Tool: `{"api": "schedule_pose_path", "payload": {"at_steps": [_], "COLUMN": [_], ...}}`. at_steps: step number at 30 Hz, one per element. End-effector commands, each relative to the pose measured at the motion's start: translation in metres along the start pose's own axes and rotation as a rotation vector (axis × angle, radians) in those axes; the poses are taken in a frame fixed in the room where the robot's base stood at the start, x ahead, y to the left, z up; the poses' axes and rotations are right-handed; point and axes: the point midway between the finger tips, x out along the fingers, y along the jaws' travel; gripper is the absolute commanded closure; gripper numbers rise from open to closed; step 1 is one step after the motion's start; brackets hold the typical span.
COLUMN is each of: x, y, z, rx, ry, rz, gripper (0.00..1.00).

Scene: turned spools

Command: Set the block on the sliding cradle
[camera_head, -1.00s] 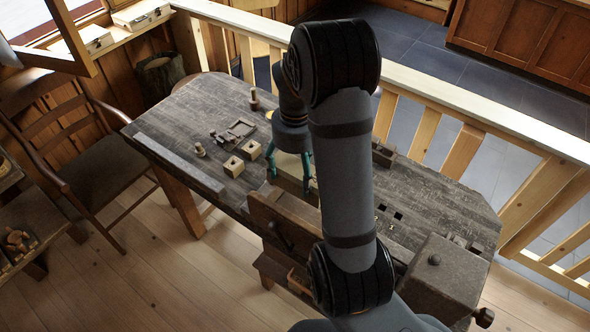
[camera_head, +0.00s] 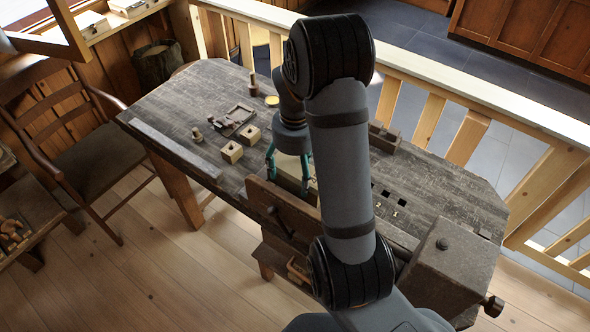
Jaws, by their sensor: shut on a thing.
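My gripper (camera_head: 288,178) points down over the front edge area of the bench, with its two teal fingers apart around a pale block (camera_head: 289,168). The block is partly hidden by the fingers and my wrist. I cannot tell whether it touches anything below. I cannot surely make out the sliding cradle; a brown wooden piece (camera_head: 304,192) shows just below the gripper, and a small dark wooden frame (camera_head: 240,114) lies on the bench to the left. My arm hides much of the middle of the bench.
Two pale cubes with holes (camera_head: 232,152) (camera_head: 251,135) stand left of my gripper on the bench (camera_head: 180,105). A small turned piece (camera_head: 197,135) and a taller spool (camera_head: 253,84) stand beyond. A vise-like block (camera_head: 450,262) is at the right end. A railing (camera_head: 470,105) runs behind.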

Motion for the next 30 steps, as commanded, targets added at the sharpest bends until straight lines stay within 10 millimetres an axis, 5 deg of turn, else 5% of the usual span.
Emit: {"api": "schedule_pose_path", "payload": {"at_steps": [18,30], "x": [0.055,0.071], "y": [0.0,0.0], "z": [0.0,0.0], "rx": [0.0,0.0], "ry": [-0.001,-0.001], "rz": [-0.001,-0.001], "gripper": [0.63,0.63]}}
